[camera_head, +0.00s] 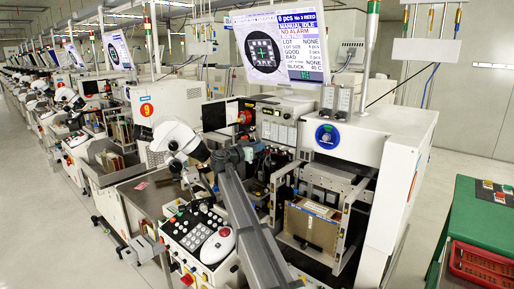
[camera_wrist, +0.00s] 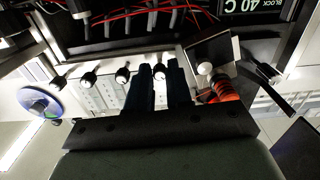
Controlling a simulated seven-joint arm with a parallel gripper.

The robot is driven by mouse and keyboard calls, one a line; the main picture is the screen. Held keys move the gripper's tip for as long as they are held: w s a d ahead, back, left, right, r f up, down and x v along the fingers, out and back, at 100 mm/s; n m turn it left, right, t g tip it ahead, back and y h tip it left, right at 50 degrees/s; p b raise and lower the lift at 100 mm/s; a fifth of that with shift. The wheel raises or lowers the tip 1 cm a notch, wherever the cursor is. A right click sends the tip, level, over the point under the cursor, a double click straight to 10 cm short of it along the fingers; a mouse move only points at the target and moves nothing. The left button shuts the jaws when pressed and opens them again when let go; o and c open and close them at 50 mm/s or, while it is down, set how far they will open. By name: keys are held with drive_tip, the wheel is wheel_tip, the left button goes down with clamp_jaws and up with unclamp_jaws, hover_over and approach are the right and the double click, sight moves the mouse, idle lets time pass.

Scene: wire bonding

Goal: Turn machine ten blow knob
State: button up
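A row of several small black-and-silver knobs (camera_wrist: 123,75) sits on a pale panel in the wrist view; which one is the blow knob I cannot tell. My gripper (camera_wrist: 159,72) has two dark fingers pointing at the panel, apart, with a gap between them. One silver knob (camera_wrist: 160,71) shows in the gap near the fingertips; I cannot tell whether the fingers touch it. In the head view my gripper (camera_head: 262,148) is small and dark in front of the machine, below its pale front panel (camera_head: 279,132).
A blue round dial (camera_head: 327,136) is on the white housing right of the panel. A red-orange coil (camera_wrist: 222,90) and a box-like part (camera_wrist: 211,50) are close to the fingers. A keypad console (camera_head: 200,235) stands below left. A green table (camera_head: 478,215) is at right.

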clamp_jaws()
drive_tip(key=shift+n, duration=10.5)
drive_tip(key=shift+o, duration=0.7)
unclamp_jaws()
